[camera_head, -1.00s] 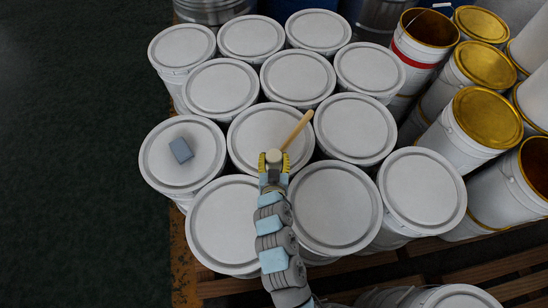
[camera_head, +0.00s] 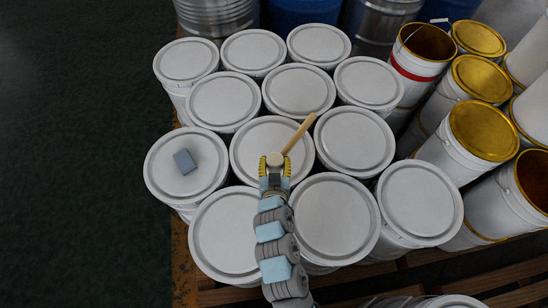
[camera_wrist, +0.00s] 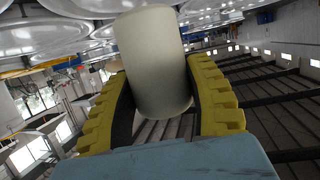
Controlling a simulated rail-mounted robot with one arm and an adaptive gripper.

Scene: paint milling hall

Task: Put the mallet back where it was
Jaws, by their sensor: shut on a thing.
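The mallet has a pale cylindrical head (camera_head: 275,159) and a light wooden handle (camera_head: 299,133) that points up and to the right. My gripper (camera_head: 275,171) is shut on the mallet head, with a yellow-padded finger on each side.
White lidded pails stand close together on a wooden pallet (camera_head: 181,265). A grey-blue block (camera_head: 185,161) lies on the left pail's lid. Gold-lidded pails (camera_head: 484,130) and an open red-banded pail (camera_head: 420,66) crowd the right. Dark floor (camera_head: 70,150) lies clear at left.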

